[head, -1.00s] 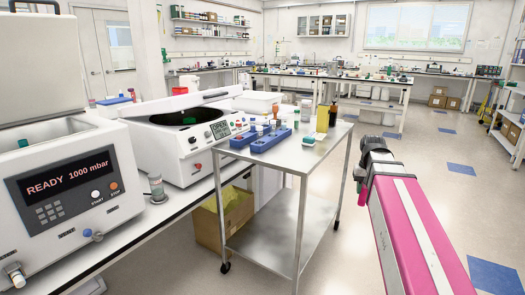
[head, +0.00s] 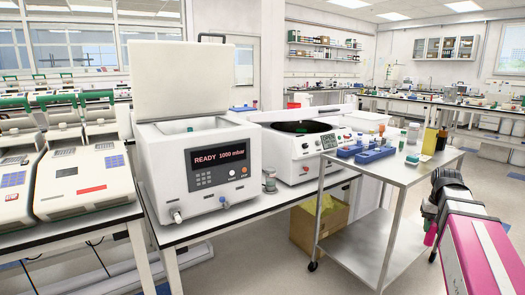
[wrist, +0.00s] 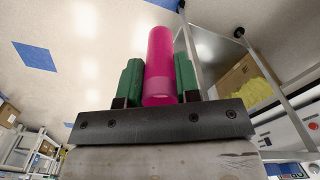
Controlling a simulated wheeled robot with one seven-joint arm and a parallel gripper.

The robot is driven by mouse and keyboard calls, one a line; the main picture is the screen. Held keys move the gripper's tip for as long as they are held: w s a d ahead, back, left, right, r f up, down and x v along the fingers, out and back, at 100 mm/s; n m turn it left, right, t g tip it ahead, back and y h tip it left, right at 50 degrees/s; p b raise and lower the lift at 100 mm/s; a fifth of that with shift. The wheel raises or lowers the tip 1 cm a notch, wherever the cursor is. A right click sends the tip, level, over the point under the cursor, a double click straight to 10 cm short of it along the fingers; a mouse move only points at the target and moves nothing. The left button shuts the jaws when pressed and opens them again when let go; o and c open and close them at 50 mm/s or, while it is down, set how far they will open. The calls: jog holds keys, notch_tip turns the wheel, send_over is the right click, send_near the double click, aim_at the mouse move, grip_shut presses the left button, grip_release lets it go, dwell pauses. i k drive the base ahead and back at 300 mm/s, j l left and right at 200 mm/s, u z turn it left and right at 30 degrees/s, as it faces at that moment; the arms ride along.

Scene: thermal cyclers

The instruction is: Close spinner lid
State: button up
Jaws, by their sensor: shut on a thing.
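A white benchtop machine with a round dark bowl (head: 305,127), which looks like the spinner, stands on the bench. Its low white lid (head: 285,114) is raised behind the bowl, so the bowl lies open. To its left, a larger white unit (head: 160,165) reading "READY 1000 mbar" has its tall lid (head: 180,78) upright and open. My gripper (wrist: 159,65) has green fingers shut on a pink cylinder (wrist: 160,50).
A steel cart (head: 375,205) with blue racks (head: 375,154) and bottles stands between my arm and the spinner. A cardboard box (head: 318,222) sits beneath the bench end. Several thermal cyclers (head: 85,180) fill the left bench. Floor at the lower right is partly clear.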

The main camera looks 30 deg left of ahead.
aim_at(168, 79)
jog(key=i+j+u, duration=0.1)
jog(key=j+u, duration=0.35)
jog(key=i+j+u, duration=0.15)
jog(key=j+u, duration=0.15)
jog(key=u, duration=0.2)
